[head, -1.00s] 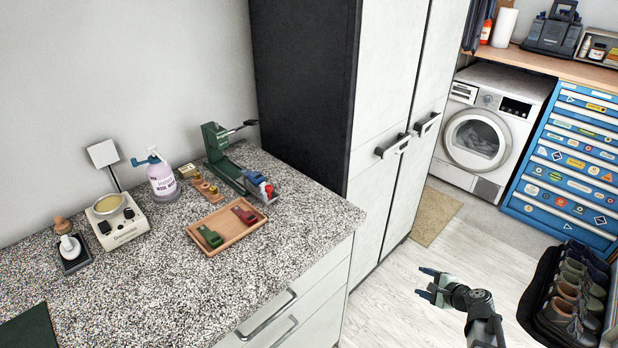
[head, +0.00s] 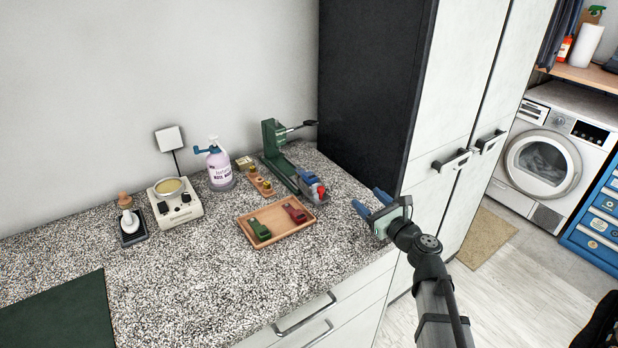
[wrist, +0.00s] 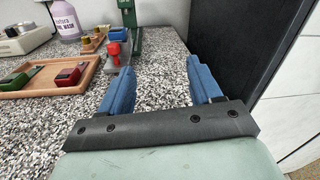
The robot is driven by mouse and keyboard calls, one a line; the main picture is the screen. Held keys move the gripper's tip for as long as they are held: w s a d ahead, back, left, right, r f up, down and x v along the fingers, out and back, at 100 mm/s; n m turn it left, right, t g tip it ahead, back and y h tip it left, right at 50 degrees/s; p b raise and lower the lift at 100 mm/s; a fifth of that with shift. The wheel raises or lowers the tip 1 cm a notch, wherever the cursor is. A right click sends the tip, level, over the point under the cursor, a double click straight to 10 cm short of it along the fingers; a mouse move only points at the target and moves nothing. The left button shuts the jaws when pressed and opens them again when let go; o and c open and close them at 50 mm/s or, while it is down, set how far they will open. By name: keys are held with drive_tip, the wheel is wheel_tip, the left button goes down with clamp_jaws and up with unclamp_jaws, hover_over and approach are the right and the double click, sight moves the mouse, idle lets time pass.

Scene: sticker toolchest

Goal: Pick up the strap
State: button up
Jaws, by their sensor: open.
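Two small dark strap-like pieces lie apart on a wooden tray (head: 281,233) on the speckled counter. One is green (head: 259,229), on the tray's left; the other is red (head: 294,210), on its right. I cannot tell which is the strap meant. In the wrist view the green piece (wrist: 22,77) and the red piece (wrist: 69,76) show at the left. My gripper (head: 369,201) is open and empty, right of the tray by the counter's right edge. Its two blue fingers (wrist: 159,78) point over bare counter and touch nothing that I can see.
A tall cabinet (head: 370,90) borders the right.

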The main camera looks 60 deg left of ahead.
drive_tip(key=g, duration=0.2)
approach(314, 179)
drive_tip(key=shift+m, duration=0.4)
drive_tip(key=a, duration=1)
drive_tip(key=shift+s+a, duration=0.15)
